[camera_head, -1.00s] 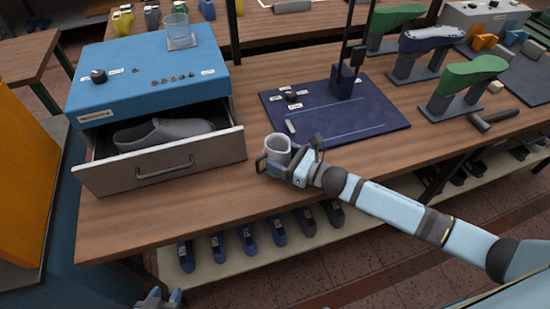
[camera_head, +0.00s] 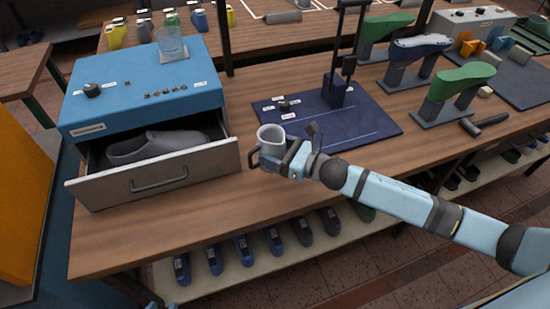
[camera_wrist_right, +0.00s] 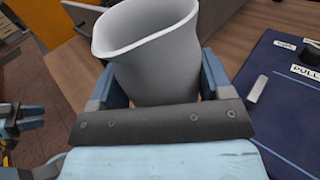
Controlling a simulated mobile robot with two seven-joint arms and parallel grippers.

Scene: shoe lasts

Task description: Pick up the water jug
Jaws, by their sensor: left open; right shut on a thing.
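The light grey water jug (camera_head: 270,138), with a spout and a dark handle, is upright in the head view, over the wooden table between the open drawer and the blue mat. My right gripper (camera_head: 286,154) is shut on its side. In the right wrist view the jug (camera_wrist_right: 150,60) sits between the two blue fingers of my right gripper (camera_wrist_right: 165,88). The jug's base is hidden there. My left gripper (camera_wrist_right: 30,120) is open and empty at the left edge of that view; only its tips show at the bottom of the head view.
A blue cabinet (camera_head: 120,108) with an open drawer (camera_head: 200,165) holding a grey shoe stands at left. A glass (camera_head: 171,45) is on top. The blue mat (camera_head: 365,132) bears a dark stand. Green and navy lasts stand at right. The front table strip is clear.

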